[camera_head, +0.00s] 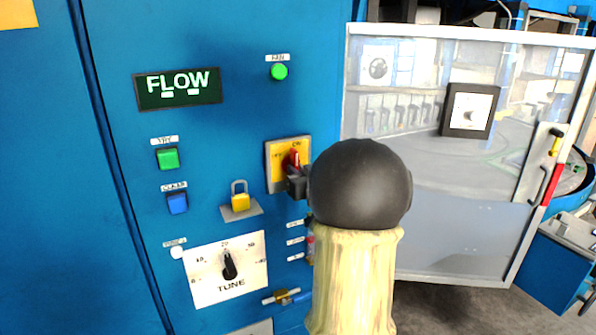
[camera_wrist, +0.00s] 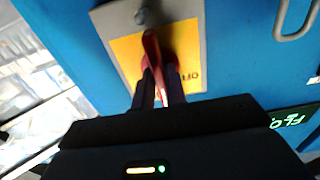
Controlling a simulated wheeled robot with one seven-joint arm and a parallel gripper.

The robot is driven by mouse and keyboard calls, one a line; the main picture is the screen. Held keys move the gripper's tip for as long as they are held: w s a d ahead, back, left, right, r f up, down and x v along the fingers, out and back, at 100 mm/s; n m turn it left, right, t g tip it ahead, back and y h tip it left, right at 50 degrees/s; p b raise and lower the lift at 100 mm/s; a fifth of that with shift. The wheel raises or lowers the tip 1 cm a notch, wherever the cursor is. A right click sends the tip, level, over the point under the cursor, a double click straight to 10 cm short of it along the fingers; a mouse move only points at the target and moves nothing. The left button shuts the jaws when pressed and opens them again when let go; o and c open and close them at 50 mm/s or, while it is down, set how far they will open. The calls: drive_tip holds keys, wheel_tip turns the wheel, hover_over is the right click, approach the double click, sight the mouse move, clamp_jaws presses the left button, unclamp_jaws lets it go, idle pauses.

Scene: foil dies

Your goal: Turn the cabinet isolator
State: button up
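The cabinet isolator is a yellow plate on a grey backing (camera_head: 275,165) with a red handle (camera_head: 292,158), on the blue cabinet front. The handle stands near upright in the head view, toward the ON mark. My gripper (camera_head: 297,175) is at the handle, its body partly hidden behind my black and cream arm. In the wrist view the two dark fingers (camera_wrist: 161,88) lie close on either side of the red handle (camera_wrist: 153,50), which fills the narrow gap. The yellow plate (camera_wrist: 183,45) shows its OFF lettering there, turned over.
Green (camera_head: 167,158) and blue (camera_head: 177,203) buttons and a FLOW display (camera_head: 178,88) are further left. A glossy panel (camera_head: 430,215) stands on the right.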

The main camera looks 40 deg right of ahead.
drive_tip(key=o, duration=0.3)
drive_tip(key=shift+o, duration=0.2)
drive_tip(key=b+v, duration=0.4)
drive_tip(key=v, duration=1.3)
drive_tip(key=shift+s, duration=0.25)
drive_tip(key=shift+w+f, duration=0.15)
